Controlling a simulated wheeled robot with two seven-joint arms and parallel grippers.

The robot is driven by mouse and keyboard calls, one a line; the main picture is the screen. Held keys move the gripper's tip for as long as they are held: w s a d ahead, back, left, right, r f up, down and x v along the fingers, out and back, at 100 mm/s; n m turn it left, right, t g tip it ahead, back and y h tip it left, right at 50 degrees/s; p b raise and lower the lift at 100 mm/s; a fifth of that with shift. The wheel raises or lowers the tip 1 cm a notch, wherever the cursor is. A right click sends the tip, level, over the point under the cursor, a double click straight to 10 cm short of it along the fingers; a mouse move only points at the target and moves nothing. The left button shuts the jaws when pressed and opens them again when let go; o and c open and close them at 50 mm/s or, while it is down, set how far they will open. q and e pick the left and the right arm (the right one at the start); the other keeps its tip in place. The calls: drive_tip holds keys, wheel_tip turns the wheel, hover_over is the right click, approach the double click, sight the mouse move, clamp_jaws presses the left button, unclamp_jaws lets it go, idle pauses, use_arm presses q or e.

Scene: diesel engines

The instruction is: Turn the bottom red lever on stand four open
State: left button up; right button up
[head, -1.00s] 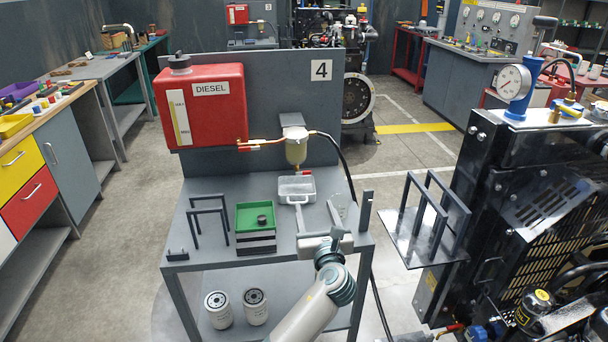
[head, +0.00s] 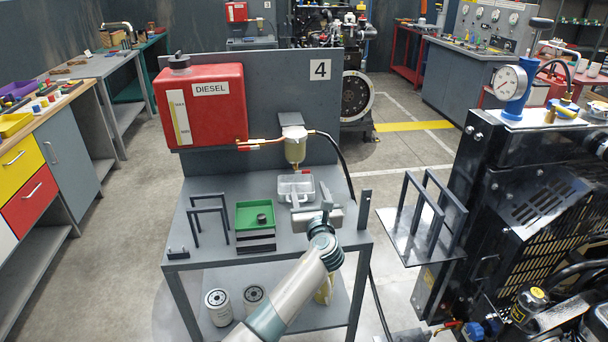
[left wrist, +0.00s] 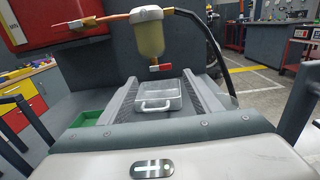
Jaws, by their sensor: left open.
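The stand with the 4 sign (head: 320,70) carries a red DIESEL tank (head: 205,105) and a tan filter bowl (head: 295,152). The bottom red lever (head: 305,172) sits under the bowl; in the left wrist view it (left wrist: 160,67) shows ahead, just below the bowl (left wrist: 150,38). Another red lever (left wrist: 84,22) is on the copper pipe by the tank. My left gripper (head: 310,190) is open and empty, in front of and below the bottom lever, apart from it. In the left wrist view its fingers (left wrist: 158,82) stand either side of a clear tray. My right gripper is not in view.
A clear handled tray (head: 296,182) lies on the bench under the bowl. A green box (head: 254,214) and dark frames (head: 209,212) stand left of my gripper. A black hose (head: 342,160) hangs at the right. A black engine (head: 540,190) is further right.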

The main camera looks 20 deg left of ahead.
sight(303, 171)
use_arm(q)
drive_tip(key=x, duration=0.7)
drive_tip(key=shift+w+a, duration=0.1)
drive_tip(key=shift+w, duration=0.15)
drive_tip(key=shift+w+a, duration=0.3)
drive_tip(key=shift+w, duration=0.2)
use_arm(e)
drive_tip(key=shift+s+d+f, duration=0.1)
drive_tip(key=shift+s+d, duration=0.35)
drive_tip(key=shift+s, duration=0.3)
use_arm(q)
drive_tip(key=c, duration=1)
